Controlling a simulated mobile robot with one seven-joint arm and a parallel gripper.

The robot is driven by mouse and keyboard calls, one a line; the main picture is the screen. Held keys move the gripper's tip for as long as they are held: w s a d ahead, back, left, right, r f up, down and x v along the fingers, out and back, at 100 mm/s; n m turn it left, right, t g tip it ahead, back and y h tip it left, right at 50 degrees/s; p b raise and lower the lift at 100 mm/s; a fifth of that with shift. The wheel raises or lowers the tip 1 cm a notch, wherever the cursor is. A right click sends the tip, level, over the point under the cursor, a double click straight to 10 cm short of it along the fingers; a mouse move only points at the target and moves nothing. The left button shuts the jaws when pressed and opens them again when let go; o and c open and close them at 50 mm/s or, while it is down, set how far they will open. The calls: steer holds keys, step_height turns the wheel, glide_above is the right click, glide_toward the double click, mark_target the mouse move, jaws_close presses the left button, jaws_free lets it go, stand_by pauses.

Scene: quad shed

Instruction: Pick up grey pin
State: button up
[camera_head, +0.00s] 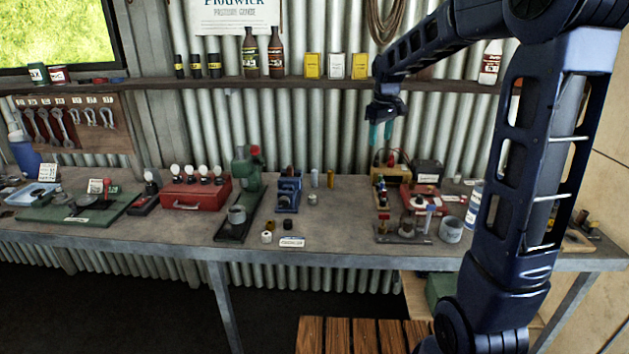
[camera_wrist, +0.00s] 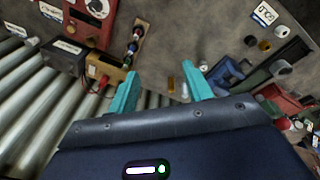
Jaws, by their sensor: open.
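A small upright grey cylinder, which looks like the grey pin (camera_head: 314,178), stands on the workbench near the wall, just left of a brass pin (camera_head: 331,178). In the wrist view the brass pin (camera_wrist: 171,84) shows between the fingers, and the grey pin (camera_wrist: 185,90) seems to show beside the right finger, partly hidden. My gripper (camera_head: 381,134) is open and empty, with teal fingers, raised above the bench to the right of both pins. The fingers also show in the wrist view (camera_wrist: 160,76).
A blue vise-like block (camera_head: 288,193) stands left of the pins, with a green press (camera_head: 246,170) beyond it. A short pale cylinder (camera_head: 312,199) stands in front. Electrical boxes (camera_head: 420,197) are at right. A shelf (camera_head: 290,84) with bottles runs above the bench.

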steer(key=w+a+f+n+g, duration=0.1)
steer(key=w+a+f+n, duration=0.2)
steer(key=w+a+f, duration=0.6)
steer(key=n, duration=0.4)
glide_above(314, 178)
steer(key=w, duration=0.1)
steer(key=shift+g, duration=0.4)
step_height(314, 178, down, 13)
steer(key=shift+w+d+r, duration=0.1)
steer(key=shift+w, duration=0.05)
steer(key=shift+f, duration=3.8)
jaws_close()
